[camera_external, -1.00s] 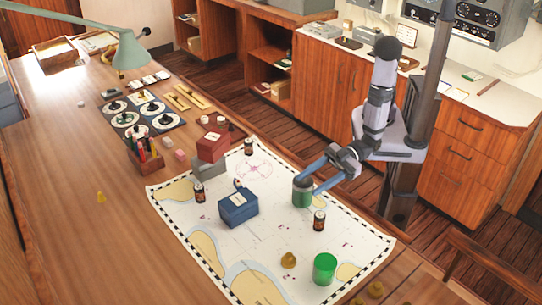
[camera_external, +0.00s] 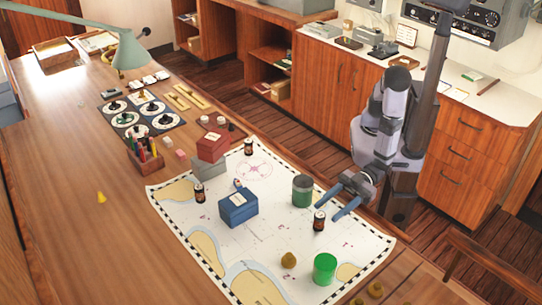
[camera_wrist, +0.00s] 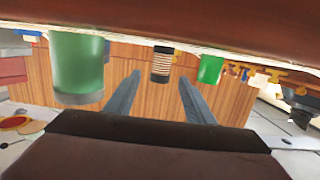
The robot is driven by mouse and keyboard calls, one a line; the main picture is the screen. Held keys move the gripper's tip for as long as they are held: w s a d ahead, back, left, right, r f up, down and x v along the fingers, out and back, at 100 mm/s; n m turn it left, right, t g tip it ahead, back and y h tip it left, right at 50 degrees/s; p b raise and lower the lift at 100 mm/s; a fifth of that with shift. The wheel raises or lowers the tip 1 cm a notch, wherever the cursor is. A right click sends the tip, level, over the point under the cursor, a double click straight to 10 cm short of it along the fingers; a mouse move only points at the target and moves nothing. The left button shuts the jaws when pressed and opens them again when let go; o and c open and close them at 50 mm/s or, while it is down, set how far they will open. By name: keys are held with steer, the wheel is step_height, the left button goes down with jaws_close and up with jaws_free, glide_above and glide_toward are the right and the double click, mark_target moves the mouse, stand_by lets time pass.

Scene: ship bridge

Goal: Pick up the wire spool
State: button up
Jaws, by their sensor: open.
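A small dark cylinder (camera_external: 319,221) with a pale middle stands upright on the chart. In the wrist view a small cylinder with dark ends and a finely banded middle (camera_wrist: 162,65) appears to be the same thing and looks like the wire spool. Similar small dark cylinders stand beside the blue box (camera_external: 200,193) and at the chart's far edge (camera_external: 248,147). My gripper (camera_external: 326,208) is open and empty, close to the cylinder near the chart's right edge. In the wrist view the cylinder shows between the fingers (camera_wrist: 159,78), beyond their tips; contact is not visible.
A green-grey tin (camera_external: 302,191) stands close to my gripper, left of it in the wrist view (camera_wrist: 76,65). A bright green cup (camera_external: 325,268) and a brass piece (camera_external: 288,260) stand nearer the front. A blue box (camera_external: 238,208) lies left. Open chart separates them.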

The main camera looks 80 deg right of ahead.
mark_target(320, 218)
steer(key=shift+p+x, duration=1.3)
steer(key=shift+x, duration=1.35)
steer(key=shift+s, duration=0.1)
steer(key=c, duration=1.1)
